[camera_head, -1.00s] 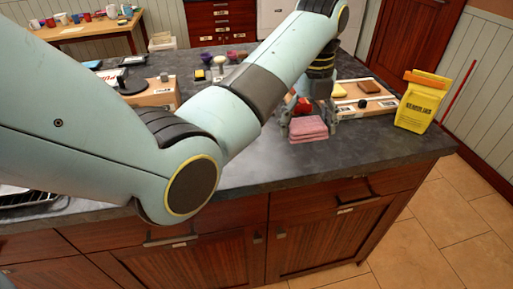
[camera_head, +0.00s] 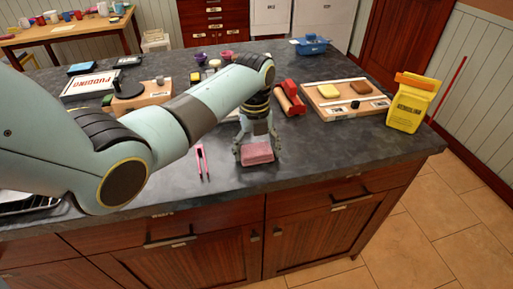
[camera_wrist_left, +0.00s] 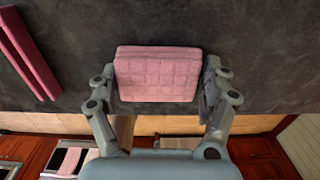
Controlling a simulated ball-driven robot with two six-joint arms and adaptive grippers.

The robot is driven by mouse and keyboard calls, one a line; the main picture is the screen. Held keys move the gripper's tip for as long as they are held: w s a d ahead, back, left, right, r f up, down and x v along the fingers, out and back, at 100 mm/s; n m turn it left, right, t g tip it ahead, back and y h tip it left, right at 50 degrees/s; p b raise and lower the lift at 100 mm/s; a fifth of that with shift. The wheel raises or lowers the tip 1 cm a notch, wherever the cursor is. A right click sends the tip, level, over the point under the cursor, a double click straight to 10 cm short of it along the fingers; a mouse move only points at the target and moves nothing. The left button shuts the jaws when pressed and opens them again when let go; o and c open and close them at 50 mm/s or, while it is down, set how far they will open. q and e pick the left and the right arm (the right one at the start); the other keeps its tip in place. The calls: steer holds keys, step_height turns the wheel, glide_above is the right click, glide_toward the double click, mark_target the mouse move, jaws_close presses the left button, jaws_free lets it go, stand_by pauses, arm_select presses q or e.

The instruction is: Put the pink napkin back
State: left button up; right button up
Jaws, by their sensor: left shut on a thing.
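The pink napkin (camera_head: 257,152) is a folded, quilted stack near the front edge of the dark countertop. My left gripper (camera_head: 257,148) points down and is shut on it, one finger on each side. In the left wrist view the napkin (camera_wrist_left: 157,75) fills the space between the two fingers (camera_wrist_left: 158,92). I cannot tell whether its underside touches the counter. My right gripper is not in view.
Pink tongs (camera_head: 201,161) lie left of the napkin. A red object (camera_head: 289,98) lies behind it. A wooden tray (camera_head: 345,98) and a yellow bag (camera_head: 411,105) stand to the right. The counter right of the napkin is clear.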

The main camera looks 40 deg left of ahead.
mark_target(255, 149)
arm_select(q)
steer(key=shift+f, duration=0.1)
steer(key=o, duration=1)
steer(key=shift+o, duration=0.2)
step_height(255, 149, up, 12)
steer(key=shift+s+a, duration=0.1)
